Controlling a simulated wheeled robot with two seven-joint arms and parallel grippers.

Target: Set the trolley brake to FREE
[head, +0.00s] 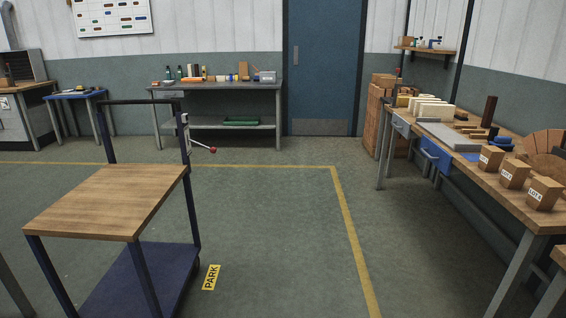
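The trolley (110,201) stands at the left front, with a wooden top, dark blue posts and a lower deck (130,280). A brake lever with a red knob (213,150) sticks out to the right from a pale plate (186,128) on its far right post. Any FREE marking on the plate is too small to read. A yellow label reading PARK (211,277) lies on the floor beside the trolley's right side. Neither of my grippers is in view.
A workbench (480,165) with boxes and bricks runs along the right. A grey bench (218,88) stands at the back wall beside a blue door (324,70). Yellow lines (350,235) mark the floor. The floor right of the trolley is clear.

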